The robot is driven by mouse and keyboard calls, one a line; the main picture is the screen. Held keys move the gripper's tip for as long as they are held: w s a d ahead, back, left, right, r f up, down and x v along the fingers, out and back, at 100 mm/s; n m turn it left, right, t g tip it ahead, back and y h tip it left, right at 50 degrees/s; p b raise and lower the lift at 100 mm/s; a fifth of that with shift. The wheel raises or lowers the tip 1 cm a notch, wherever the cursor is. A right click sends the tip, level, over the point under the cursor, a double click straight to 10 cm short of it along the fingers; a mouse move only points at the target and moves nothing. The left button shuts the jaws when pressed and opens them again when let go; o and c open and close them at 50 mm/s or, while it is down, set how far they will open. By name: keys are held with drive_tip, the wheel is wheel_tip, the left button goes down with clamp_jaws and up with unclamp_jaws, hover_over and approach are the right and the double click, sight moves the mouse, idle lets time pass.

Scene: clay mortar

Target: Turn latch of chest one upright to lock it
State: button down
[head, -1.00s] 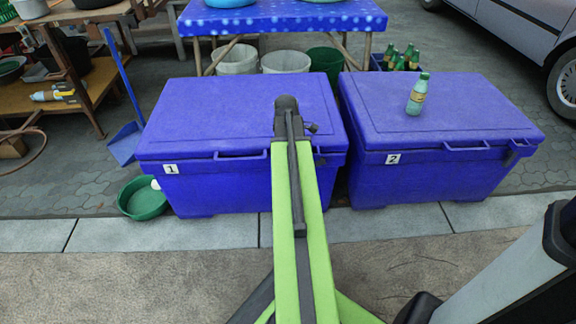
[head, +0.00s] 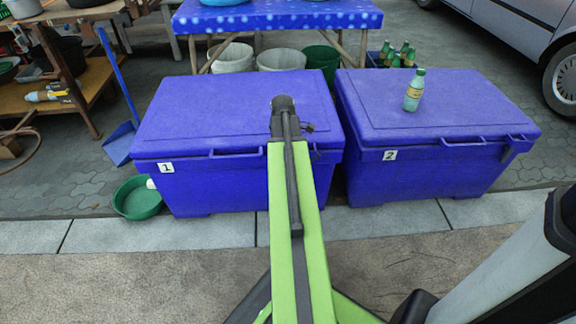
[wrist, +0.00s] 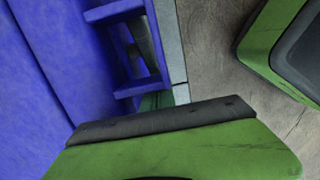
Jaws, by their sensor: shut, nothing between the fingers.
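Chest one (head: 239,105) is a blue box with a closed lid and a white "1" label (head: 166,168) on its front left. My arm reaches over its front right part and hides some of the front. A small part of its right front shows beside my arm, but I cannot make out the latch or its angle. In the wrist view, my gripper (wrist: 165,122) is shut and empty, green with a dark edge. Blue chest surface (wrist: 45,75) and blue ledges lie close to it; I cannot tell whether they touch.
Chest two (head: 425,180) stands to the right across a narrow gap, with a bottle (head: 413,90) on its lid. A green basin (head: 137,199) sits at chest one's left foot. A blue table (head: 280,16) stands behind. Paving in front is clear.

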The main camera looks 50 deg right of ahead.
drive_tip(key=w+a+r+p, duration=0.2)
drive_tip(key=r+p, duration=0.4)
drive_tip(key=w+a+r+p, duration=0.2)
drive_tip(key=w+r+p, duration=0.1)
drive_tip(key=r+p, duration=0.3)
drive_tip(key=shift+w+a, duration=0.15)
drive_tip(key=shift+a, duration=0.15)
